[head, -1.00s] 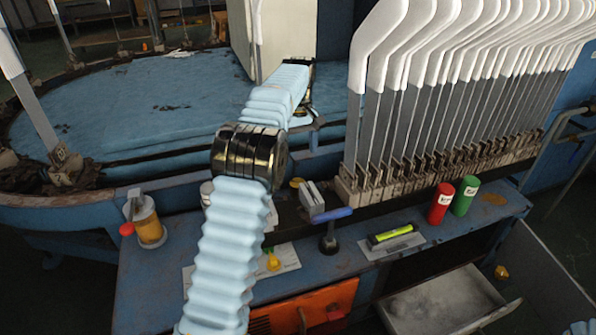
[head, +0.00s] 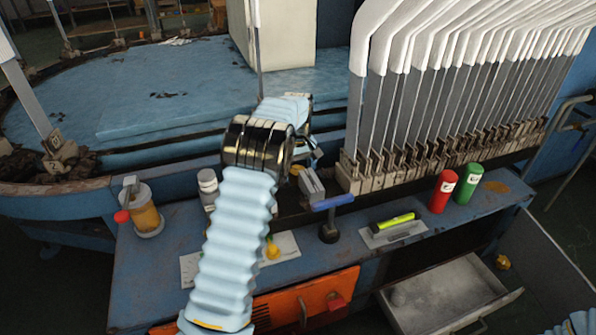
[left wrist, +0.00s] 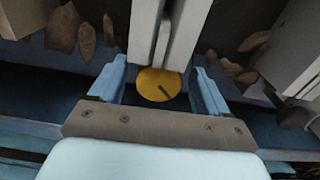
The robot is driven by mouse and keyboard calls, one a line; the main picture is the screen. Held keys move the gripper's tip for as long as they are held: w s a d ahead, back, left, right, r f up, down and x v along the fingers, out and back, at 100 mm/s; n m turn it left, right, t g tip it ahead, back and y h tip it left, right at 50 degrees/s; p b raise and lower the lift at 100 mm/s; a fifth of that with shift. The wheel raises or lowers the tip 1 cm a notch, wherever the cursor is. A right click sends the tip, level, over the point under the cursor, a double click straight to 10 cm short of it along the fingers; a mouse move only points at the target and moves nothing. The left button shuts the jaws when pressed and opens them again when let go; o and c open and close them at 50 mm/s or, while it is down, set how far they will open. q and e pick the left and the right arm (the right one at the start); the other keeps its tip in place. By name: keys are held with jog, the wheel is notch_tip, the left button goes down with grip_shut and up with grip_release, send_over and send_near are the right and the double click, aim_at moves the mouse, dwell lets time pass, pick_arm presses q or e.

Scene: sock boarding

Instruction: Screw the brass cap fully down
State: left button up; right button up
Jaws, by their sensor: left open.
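The brass cap (left wrist: 158,84) is a round yellow disc with a dark line mark on its face. In the head view the cap (head: 296,169) is a small yellow spot partly hidden by my left arm. My left gripper (head: 309,151) is over the bench's back edge, near the cap and largely hidden by its own arm. In the left wrist view my left gripper (left wrist: 158,88) is open, with one blue finger on each side of the cap and visible gaps to it. Whether the cap is seated cannot be told. My right gripper is out of view.
Grey blocks (head: 312,186) and a blue-handled tool (head: 331,213) stand close to the cap. A row of white-topped sock boards (head: 405,110) rises to the right. Red (head: 442,191) and green (head: 467,189) cylinders stand on the bench. An open drawer (head: 440,300) juts out below.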

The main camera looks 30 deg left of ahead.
aim_at(297, 171)
pick_arm(q)
jog(key=c, duration=1)
jog(key=shift+s+r+m+p, duration=0.1)
jog(key=shift+r+m+p, duration=0.05)
jog(key=shift+m+p, duration=0.35)
jog(key=shift+c, duration=0.2)
jog(key=shift+a+m+p, duration=0.1)
jog(key=shift+m+p, duration=0.25)
jog(key=shift+m, duration=0.35)
jog(key=shift+f+m, duration=0.2)
jog(key=shift+m, duration=0.9)
jog(key=o, duration=1)
jog(key=shift+o, duration=0.2)
notch_tip(297, 171, up, 14)
jog(key=p, duration=0.1)
jog(key=shift+p, duration=0.3)
